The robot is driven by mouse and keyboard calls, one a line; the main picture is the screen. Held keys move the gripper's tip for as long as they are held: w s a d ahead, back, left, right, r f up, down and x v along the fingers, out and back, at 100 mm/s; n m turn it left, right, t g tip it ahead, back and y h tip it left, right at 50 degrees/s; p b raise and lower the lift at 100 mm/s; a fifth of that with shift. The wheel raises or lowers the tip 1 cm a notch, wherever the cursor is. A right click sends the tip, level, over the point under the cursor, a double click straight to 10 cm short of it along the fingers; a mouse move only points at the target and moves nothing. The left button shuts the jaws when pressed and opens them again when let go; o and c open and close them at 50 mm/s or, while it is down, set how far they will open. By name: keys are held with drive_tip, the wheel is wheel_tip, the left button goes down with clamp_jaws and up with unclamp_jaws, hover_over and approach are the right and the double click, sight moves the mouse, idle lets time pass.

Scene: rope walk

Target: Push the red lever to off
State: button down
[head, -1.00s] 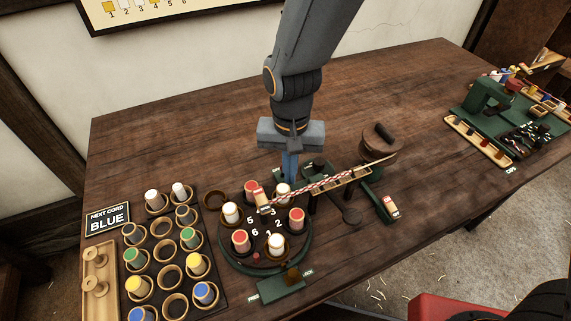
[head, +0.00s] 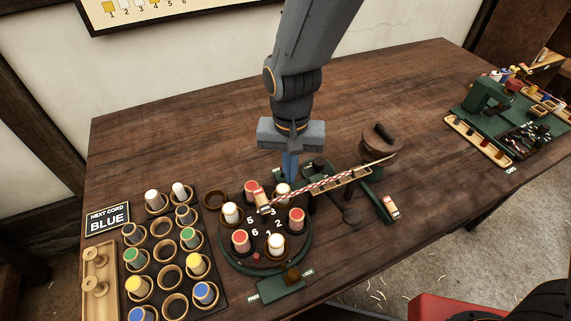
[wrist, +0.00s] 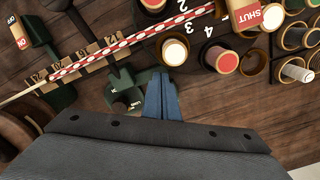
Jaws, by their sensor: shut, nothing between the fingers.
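My gripper (head: 289,176) is shut and empty, pointing down behind the rotary stand. It also shows in the wrist view (wrist: 161,92), its blue fingers beside a small green fixture (wrist: 126,90). That fixture has a dark round part and white lettering that I cannot read fully. In the head view the fixture (head: 315,167) is partly hidden behind my fingers. I cannot clearly pick out a red lever on it; my fingers may cover it. I cannot tell whether the fingertips touch anything.
The rotary stand (head: 264,268) holds red and white spools close by. A spool rack (head: 183,290) and a BLUE sign (head: 108,218) are at left. The table's back left is clear.

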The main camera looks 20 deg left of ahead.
drive_tip(key=shift+f, duration=0.2)
drive_tip(key=shift+f, duration=0.35)
drive_tip(key=shift+f, duration=0.1)
drive_tip(key=shift+w+a, duration=0.9)
drive_tip(key=shift+w, duration=0.15)
drive_tip(key=shift+s+d, duration=0.15)
idle(0.3)
drive_tip(key=shift+s+d+p, duration=0.3)
drive_tip(key=shift+s+p, duration=0.05)
drive_tip(key=shift+p, duration=0.1)
